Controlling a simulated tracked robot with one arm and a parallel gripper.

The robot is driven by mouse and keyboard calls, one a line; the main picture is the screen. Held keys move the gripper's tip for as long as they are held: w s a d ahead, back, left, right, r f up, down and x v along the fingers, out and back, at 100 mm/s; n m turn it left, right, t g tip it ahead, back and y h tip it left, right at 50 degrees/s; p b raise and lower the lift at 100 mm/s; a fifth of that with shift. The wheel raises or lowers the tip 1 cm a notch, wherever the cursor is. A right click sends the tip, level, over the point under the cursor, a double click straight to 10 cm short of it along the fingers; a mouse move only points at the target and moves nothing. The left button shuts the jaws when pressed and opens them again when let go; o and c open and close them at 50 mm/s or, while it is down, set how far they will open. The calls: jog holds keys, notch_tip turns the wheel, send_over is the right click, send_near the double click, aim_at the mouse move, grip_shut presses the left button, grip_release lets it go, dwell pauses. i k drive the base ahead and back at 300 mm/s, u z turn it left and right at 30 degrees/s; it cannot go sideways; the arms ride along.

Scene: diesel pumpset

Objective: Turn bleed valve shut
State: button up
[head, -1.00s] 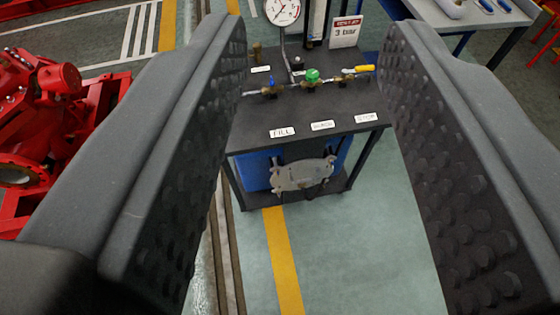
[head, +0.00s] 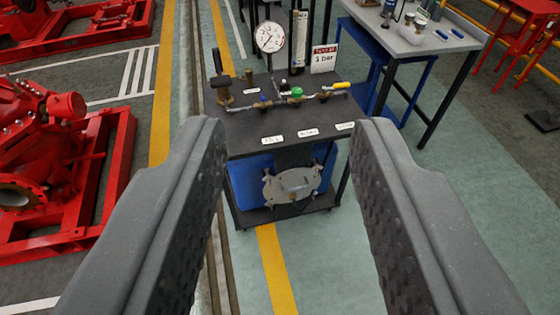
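A small dark test bench (head: 235,138) stands ahead of me in the head view. A thin pipe line on its top carries a valve with a green handle (head: 297,92), one with a yellow lever (head: 342,85) pointing right, and a small blue-handled one (head: 263,98) at left. White labels sit along the front edge; the left label (head: 272,140) seems to read FILL. The others are too small to read, so I cannot tell which valve is the bleed valve. My gripper (head: 287,128) is wide open and empty, its fingers framing the bench well short of the valves.
A round pressure gauge (head: 270,37) and a sign (head: 324,59) marked bar stand at the bench's rear. A brass fitting with a dark T-handle (head: 222,80) rises at its left. Red pump machinery (head: 60,160) is at left; a grey worktable (head: 425,42) is behind right.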

aim_at(296, 92)
jog(key=u, duration=0.05)
jog(key=i, duration=2.4)
jog(key=u, duration=0.1)
